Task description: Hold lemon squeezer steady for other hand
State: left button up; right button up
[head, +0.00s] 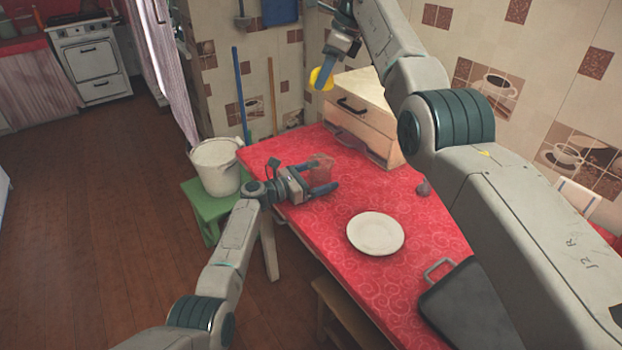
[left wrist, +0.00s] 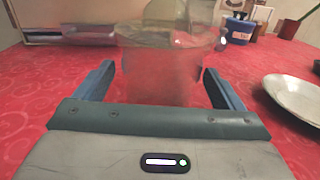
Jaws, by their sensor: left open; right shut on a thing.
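The lemon squeezer (head: 321,166), a clear see-through vessel, stands on the red tabletop near its left edge. In the left wrist view the squeezer (left wrist: 160,75) is upright between my left fingers, with a wider, slightly greenish top. My left gripper (head: 324,176) is open around it, one finger on each side; a gap shows at the left finger in the wrist view. My right gripper (head: 341,60) is high above the far end of the table, shut on a yellow thing (head: 319,78) that looks like a lemon. The fingers partly hide it.
A white plate (head: 375,233) lies right of the squeezer. A wooden drawer box (head: 365,112) stands at the back. A dark pan-like thing with a handle (head: 470,310) is at the front right. A white pot (head: 216,167) stands beside the table. Red cloth between is clear.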

pick_arm(q)
jog(key=c, duration=1.2)
jog(key=shift+c, duration=0.2)
pick_arm(e)
notch_tip(320, 180, down, 16)
jog(key=shift+d+r, duration=0.1)
jog(key=shift+r, duration=0.05)
